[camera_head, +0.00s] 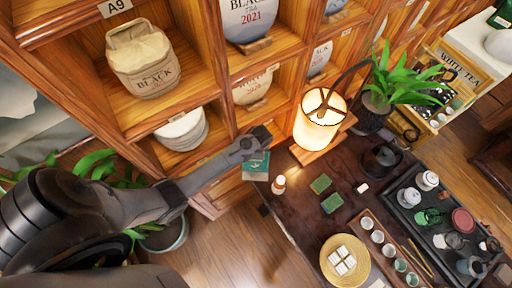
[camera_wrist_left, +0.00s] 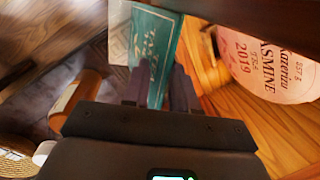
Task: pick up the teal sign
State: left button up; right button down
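The teal sign (camera_head: 257,165) is a small card with pale lettering, by the shelf's lower edge near the dark table's left corner. My left gripper (camera_head: 258,139) is just above it in the head view and hides part of its top. In the left wrist view the teal sign (camera_wrist_left: 158,50) shows beyond and between the two dark fingers (camera_wrist_left: 160,88). The fingers stand apart, and I see no clear grip on the sign. My right gripper is in neither view.
A lit lamp (camera_head: 318,120) stands right of the gripper. A small bottle (camera_head: 278,184) and green boxes (camera_head: 321,184) lie on the dark table (camera_head: 290,215). Wooden shelves (camera_head: 215,75) with tea cakes rise behind. A potted plant (camera_head: 165,232) stands on the floor.

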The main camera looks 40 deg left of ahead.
pick_arm(q)
grip_shut()
jog(key=shift+s, duration=0.1)
